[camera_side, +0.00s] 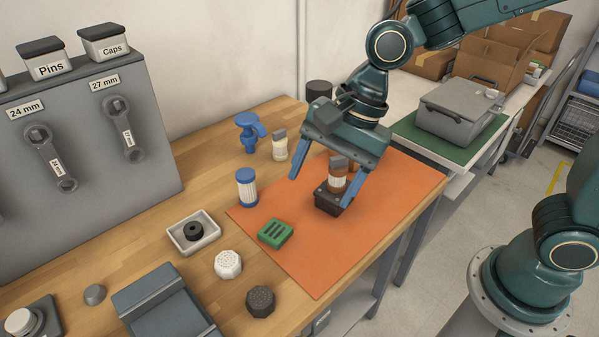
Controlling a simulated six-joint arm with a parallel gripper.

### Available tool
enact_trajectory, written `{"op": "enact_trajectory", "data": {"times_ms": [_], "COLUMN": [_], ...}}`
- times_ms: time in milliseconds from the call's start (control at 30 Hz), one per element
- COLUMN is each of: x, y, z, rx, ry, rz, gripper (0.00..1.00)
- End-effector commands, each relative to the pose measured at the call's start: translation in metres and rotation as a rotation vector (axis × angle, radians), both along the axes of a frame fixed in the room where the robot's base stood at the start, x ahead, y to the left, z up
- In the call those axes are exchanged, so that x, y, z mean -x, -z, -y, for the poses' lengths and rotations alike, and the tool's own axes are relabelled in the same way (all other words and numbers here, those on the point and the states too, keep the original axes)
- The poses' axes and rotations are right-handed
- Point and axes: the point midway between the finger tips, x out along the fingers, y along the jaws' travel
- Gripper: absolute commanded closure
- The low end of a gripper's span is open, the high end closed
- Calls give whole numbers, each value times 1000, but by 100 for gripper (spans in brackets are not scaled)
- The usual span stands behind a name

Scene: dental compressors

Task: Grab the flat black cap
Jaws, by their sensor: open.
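A dark, low, many-sided cap (260,301) lies on the wooden bench near the front, below the orange mat; it is the closest match to a flat black cap. A black ring-like part (193,231) sits in a small white tray (178,238). My gripper (319,191) is open over the orange mat, fingers pointing down. The dark cap is well apart from my gripper.
On the orange mat (315,265) lies a green slotted block (275,233). A white cap (228,265), a blue-topped filter (246,188), a blue valve (249,132) and a grey block (165,305) stand around it. The mat's front part is clear.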

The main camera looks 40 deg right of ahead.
Motion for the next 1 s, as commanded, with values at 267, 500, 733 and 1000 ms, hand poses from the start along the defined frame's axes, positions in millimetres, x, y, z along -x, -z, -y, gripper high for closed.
{"op": "enact_trajectory", "data": {"times_ms": [267, 500, 733, 1000], "x": [-6, -5, -5, -5], "y": [35, 51, 53, 68], "z": [-51, -73, -75, -81], "rx": [-71, -94, -97, -96], "ry": [228, 345, 362, 359], "rz": [-196, -289, -300, -302], "gripper": [31, 31, 31, 31]}}
